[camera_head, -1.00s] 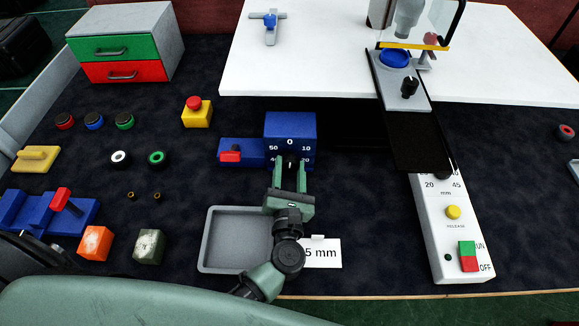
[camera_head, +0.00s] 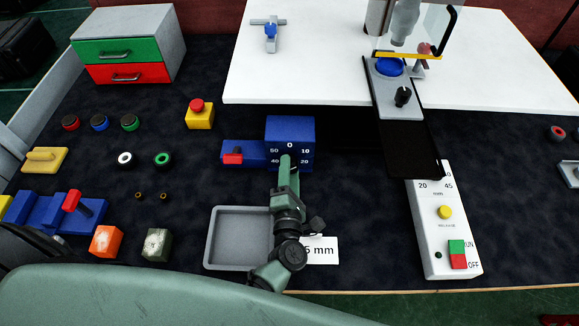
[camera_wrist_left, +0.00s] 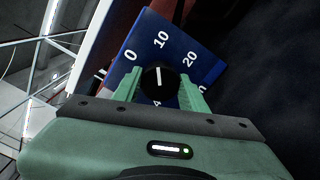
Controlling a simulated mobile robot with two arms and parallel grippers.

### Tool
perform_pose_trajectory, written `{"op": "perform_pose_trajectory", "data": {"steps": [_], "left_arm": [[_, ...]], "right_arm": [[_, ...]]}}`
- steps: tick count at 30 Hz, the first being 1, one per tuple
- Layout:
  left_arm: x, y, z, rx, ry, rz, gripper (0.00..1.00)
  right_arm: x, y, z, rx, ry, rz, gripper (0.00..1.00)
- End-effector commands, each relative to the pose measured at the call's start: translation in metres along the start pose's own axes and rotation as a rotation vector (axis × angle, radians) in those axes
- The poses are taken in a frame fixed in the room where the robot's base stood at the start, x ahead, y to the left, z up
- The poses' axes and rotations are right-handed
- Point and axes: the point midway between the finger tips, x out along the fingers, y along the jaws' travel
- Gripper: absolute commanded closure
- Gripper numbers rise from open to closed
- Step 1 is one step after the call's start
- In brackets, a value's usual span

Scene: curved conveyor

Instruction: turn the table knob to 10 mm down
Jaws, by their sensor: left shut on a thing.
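The table knob is a black round knob (camera_wrist_left: 158,79) with a white pointer line, on the front of a blue box (camera_head: 290,128) with a numbered dial. In the left wrist view the knob sits between the two green fingers of my left gripper (camera_wrist_left: 158,92), which is shut on it. The pointer line faces roughly toward the 10 on the dial. In the head view the gripper (camera_head: 288,160) is seen edge-on in front of the box and hides the knob and the lower dial. My right gripper is not in view.
A grey tray (camera_head: 211,240) and a white card reading "5 mm" (camera_head: 322,250) lie by my left arm. A white control panel (camera_head: 432,225) with buttons stands at the right. A white table (camera_head: 330,60) lies behind. Blocks and buttons fill the left side.

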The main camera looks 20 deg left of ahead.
Motion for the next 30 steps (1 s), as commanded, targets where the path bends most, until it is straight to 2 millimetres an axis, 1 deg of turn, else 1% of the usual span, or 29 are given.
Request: {"op": "perform_pose_trajectory", "data": {"steps": [1, 9, 26, 27, 28, 29, 30], "left_arm": [[-0.0001, 0.0009, 0.0014, 0.026, -0.001, -0.002, 0.98], [-0.0002, -0.0003, 0.0013, 0.123, -0.002, -0.002, 0.98], [-0.0002, -0.001, 0.0012, 0.147, -0.003, -0.002, 0.98], [-0.0002, -0.001, 0.0012, 0.147, -0.003, -0.001, 0.47], [-0.0002, -0.001, 0.0012, 0.147, -0.003, -0.001, 0.38], [-0.0002, -0.0009, 0.0011, 0.147, -0.003, -0.001, 0.36], [-0.0002, -0.0008, 0.001, 0.147, -0.002, -0.001, 0.36]], "right_arm": [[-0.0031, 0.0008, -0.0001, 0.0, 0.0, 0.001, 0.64], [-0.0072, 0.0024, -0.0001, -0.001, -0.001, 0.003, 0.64], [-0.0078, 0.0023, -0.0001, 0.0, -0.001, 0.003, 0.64], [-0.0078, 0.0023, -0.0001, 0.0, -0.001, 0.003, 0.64], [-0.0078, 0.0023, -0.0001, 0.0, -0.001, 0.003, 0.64], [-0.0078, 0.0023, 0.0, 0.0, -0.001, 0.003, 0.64], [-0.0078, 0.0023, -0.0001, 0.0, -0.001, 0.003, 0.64]]}}
